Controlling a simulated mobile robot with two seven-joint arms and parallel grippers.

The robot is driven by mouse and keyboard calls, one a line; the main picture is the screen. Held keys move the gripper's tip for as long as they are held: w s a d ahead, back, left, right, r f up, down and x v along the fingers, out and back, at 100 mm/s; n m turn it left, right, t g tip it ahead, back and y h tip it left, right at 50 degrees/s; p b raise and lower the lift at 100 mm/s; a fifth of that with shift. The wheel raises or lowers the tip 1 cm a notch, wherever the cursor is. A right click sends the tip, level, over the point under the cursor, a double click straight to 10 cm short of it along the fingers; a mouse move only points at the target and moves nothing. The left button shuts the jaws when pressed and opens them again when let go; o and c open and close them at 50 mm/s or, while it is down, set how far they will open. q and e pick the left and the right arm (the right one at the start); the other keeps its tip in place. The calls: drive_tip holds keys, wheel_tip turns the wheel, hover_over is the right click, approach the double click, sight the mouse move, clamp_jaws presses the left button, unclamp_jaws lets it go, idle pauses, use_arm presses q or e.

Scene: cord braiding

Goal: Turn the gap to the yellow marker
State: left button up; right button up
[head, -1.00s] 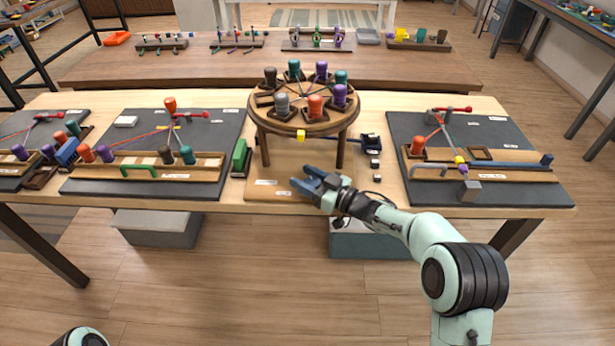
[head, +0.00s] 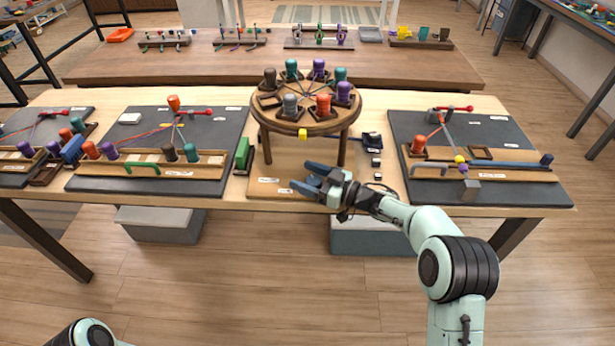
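The round wooden turntable (head: 305,127) stands on legs at the middle of the near table. My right gripper (head: 301,176) is open and empty, in front of and below the disc, above the base board. My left gripper is out of view.
A board with bobbins and a green handle (head: 142,168) lies left of the turntable, with a green block (head: 243,154) between. Another cord board (head: 500,195) lies right. Small dark and white blocks (head: 376,162) sit close right of the turntable's legs. A second table (head: 270,65) stands behind.

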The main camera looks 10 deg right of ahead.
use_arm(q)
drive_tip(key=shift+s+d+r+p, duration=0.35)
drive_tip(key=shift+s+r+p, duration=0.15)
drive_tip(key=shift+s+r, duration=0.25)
use_arm(e)
drive_tip(key=v, duration=1.3)
drive_tip(key=shift+s+d, duration=0.1)
drive_tip(key=shift+s, duration=0.05)
